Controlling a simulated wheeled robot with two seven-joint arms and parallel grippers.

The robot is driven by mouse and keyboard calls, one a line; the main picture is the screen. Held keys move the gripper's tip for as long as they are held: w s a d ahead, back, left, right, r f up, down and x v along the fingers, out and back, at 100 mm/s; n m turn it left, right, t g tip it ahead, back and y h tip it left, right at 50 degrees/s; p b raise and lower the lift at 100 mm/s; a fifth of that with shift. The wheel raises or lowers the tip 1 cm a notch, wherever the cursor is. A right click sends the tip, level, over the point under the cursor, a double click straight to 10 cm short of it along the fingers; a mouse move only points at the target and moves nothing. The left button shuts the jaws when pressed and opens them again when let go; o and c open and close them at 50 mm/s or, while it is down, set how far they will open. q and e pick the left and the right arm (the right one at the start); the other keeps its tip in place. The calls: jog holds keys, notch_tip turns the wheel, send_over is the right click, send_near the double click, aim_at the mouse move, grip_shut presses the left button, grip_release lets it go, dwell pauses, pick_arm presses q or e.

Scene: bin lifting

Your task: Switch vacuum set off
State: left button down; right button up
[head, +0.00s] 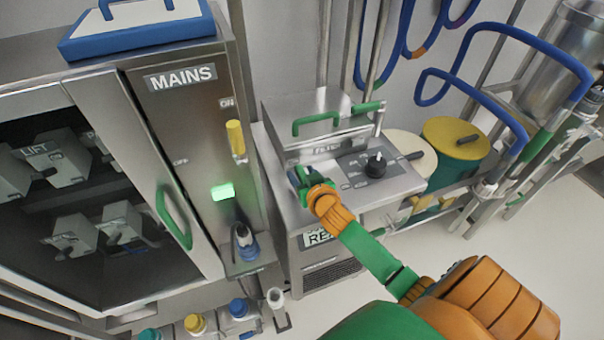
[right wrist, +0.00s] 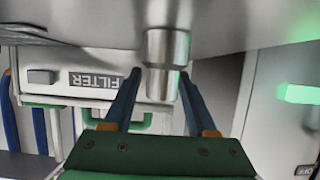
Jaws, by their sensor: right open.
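The low metal unit (head: 400,184) stands right of the mains cabinet. Its sloped panel carries a black knob (head: 376,164); the knob's small markings are too small to read. My right gripper (head: 300,178) is at the left part of the unit's top, left of the knob. In the right wrist view my right gripper (right wrist: 160,76) is open, with blue fingers on either side of a short metal cylinder (right wrist: 167,50). Whether the fingers touch it I cannot tell. The label FILTER (right wrist: 96,81) appears upside down behind the fingers. My left gripper is not in view.
The mains cabinet (head: 182,110) has a yellow lever (head: 235,138) near ON and a lit green lamp (head: 222,191). A lidded box with a green handle (head: 316,122) is behind my gripper. Drums (head: 456,136) and blue hoses (head: 510,36) stand right. Floor is clear at lower right.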

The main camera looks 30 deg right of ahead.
jog(key=shift+s+r, duration=0.1)
jog(key=shift+s, duration=0.05)
jog(key=shift+c, duration=0.4)
grip_shut()
dwell(1.0)
